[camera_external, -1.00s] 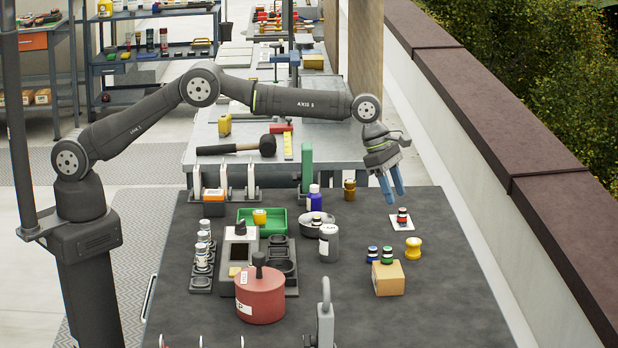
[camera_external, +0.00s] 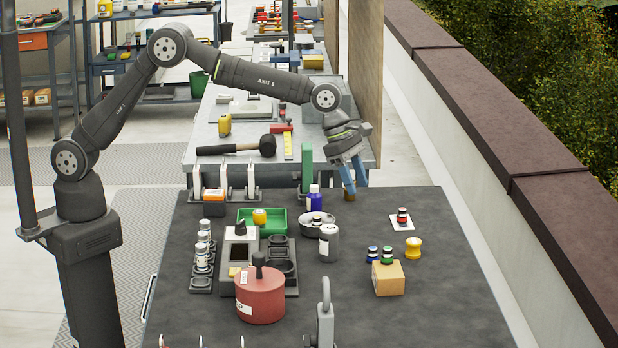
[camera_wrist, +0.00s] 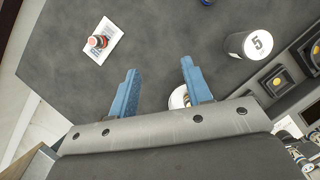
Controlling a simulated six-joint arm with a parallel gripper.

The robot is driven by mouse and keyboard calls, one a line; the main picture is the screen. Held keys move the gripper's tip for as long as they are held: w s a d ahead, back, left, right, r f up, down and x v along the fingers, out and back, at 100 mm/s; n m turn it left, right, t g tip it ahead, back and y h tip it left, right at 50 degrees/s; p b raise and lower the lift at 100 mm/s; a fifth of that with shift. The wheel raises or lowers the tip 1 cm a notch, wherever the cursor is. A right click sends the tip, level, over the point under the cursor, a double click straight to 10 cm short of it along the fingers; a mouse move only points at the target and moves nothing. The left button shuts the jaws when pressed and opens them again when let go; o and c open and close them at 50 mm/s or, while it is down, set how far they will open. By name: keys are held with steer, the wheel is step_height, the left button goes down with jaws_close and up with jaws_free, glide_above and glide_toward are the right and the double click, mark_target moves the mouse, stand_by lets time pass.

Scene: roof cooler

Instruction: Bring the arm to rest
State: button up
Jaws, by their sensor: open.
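My gripper (camera_external: 354,173) has blue fingers and is open and empty. In the external view it hangs in the air above the far part of the dark table (camera_external: 420,315), pointing down, in front of a small brass-coloured piece (camera_external: 348,194) that it partly hides. In the wrist view its two fingers (camera_wrist: 158,90) stand apart with nothing between their tips. A small red-and-black vial (camera_external: 402,215) stands on a white card to the right of the gripper; it also shows in the wrist view (camera_wrist: 97,41).
A blue bottle (camera_external: 314,198), a grey canister (camera_external: 328,243) and a green upright block (camera_external: 306,167) stand left of the gripper. A red pot (camera_external: 260,294) and a wooden block (camera_external: 388,278) with small vials are nearer. The table's right side is mostly bare.

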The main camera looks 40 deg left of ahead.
steer(key=s+a, duration=0.2)
steer(key=a, duration=0.3)
steer(key=w+f, duration=0.1)
steer(key=w, duration=0.1)
steer(key=w+a+f, duration=0.1)
steer(key=w+f, duration=0.1)
steer(key=w, duration=0.1)
steer(key=w+a+f, duration=0.1)
steer(key=w+f, duration=0.1)
steer(key=shift+w+f, duration=0.1)
steer(key=shift+w, duration=0.1)
